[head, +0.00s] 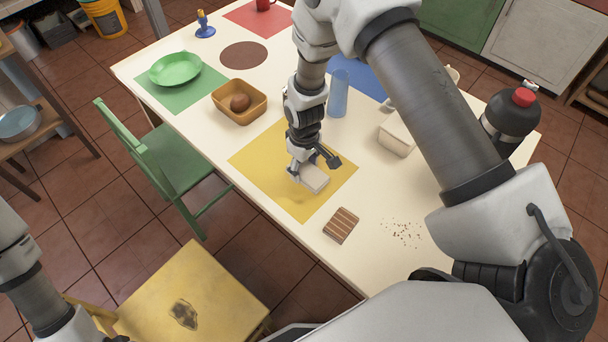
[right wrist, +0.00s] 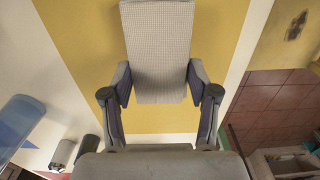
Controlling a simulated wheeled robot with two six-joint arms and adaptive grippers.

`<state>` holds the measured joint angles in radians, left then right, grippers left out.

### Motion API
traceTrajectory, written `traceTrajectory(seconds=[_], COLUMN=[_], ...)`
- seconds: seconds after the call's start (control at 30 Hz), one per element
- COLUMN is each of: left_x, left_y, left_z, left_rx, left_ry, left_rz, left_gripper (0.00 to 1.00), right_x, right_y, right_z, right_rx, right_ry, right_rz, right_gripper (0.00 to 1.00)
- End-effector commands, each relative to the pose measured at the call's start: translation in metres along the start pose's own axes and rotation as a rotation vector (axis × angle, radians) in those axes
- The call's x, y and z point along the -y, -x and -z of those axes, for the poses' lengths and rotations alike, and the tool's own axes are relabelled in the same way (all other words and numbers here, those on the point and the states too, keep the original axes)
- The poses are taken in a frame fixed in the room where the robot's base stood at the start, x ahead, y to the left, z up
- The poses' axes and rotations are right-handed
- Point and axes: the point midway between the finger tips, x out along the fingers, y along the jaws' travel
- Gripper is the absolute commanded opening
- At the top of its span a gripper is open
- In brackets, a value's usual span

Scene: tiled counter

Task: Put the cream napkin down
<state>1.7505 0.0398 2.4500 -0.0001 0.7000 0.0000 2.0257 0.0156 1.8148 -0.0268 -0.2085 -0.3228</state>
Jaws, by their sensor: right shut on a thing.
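The cream napkin (head: 315,180) is a small folded block over the yellow mat (head: 262,160) on the table. My right gripper (head: 311,167) is shut on it, with one finger on each side. In the right wrist view the napkin (right wrist: 158,40) sits between the fingertips (right wrist: 158,82), its far part reaching out past them over the yellow mat (right wrist: 85,50). It is at or very close to the mat; I cannot tell whether it touches. Part of my left arm shows at the lower left of the head view, its gripper out of sight.
A striped brown block (head: 341,225) and crumbs (head: 406,233) lie nearer the front.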

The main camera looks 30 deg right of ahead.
Motion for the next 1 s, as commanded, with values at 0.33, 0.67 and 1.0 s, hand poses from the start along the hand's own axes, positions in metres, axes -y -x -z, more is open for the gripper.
traceTrajectory(seconds=[0.33, 0.67, 1.0], left_x=[0.0, 0.0, 0.0], left_y=[-0.028, -0.029, -0.026], left_z=[0.0, 0.0, 0.0], left_rx=[0.0, 0.001, 0.001], left_ry=[0.0, 0.0, 0.0], left_rz=[0.0, 0.0, 0.0], left_gripper=[0.4, 0.4, 0.4], right_x=[-0.001, 0.0, 0.0], right_y=[-0.033, -0.037, -0.031], right_z=[0.0, 0.0, 0.0], right_rx=[0.0, 0.001, 0.0], right_ry=[0.0, 0.0, 0.0], right_rz=[-0.001, 0.0, -0.001], right_gripper=[0.3, 0.84, 0.84])
